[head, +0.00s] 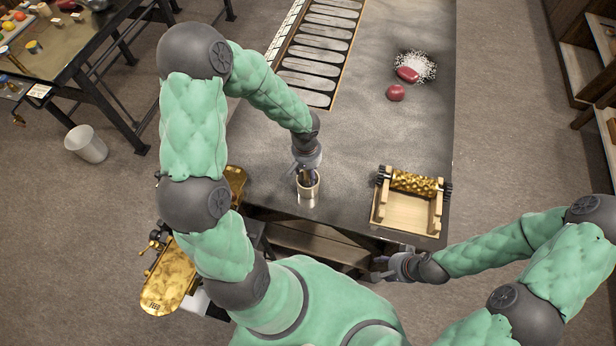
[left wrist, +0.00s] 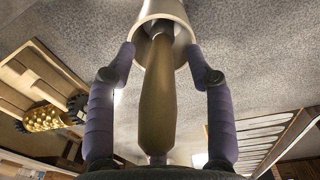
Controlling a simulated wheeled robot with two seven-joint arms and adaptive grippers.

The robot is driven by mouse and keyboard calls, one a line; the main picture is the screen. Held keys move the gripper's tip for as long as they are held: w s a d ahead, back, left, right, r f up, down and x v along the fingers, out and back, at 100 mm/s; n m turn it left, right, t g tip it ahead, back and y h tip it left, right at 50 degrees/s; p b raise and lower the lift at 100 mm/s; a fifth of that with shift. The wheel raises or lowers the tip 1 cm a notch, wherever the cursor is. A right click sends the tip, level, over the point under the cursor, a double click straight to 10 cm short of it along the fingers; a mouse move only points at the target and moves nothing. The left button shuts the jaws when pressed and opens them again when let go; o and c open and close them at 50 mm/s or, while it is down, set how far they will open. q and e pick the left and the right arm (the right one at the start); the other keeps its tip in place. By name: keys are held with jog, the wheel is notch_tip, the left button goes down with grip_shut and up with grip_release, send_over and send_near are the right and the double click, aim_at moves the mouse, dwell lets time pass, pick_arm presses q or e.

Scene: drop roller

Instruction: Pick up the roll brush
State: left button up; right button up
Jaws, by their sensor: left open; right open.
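A handled tool with a brown-gold handle (left wrist: 157,95) stands in a pale metal cup (head: 308,194) at the table's near edge. I cannot tell whether its hidden head is a brush. The cup also shows in the left wrist view (left wrist: 176,14). My left gripper (head: 307,172) is open above the cup, one finger on each side of the handle, with visible gaps. A gold textured roller (head: 413,183) with dark ends rests across a wooden cradle (head: 408,219) to the right. My right gripper (head: 380,273) is open and empty, below the table's near edge.
The dark grey table (head: 365,130) is clear between cup and cradle. A tray of long grey slats (head: 318,50) lies at the back left. Two red lumps (head: 396,93) and a patch of white powder (head: 424,64) are at the back right. A white bucket (head: 86,144) stands on the floor.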

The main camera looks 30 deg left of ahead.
pick_arm(q)
grip_shut()
jog(key=shift+r, duration=0.1)
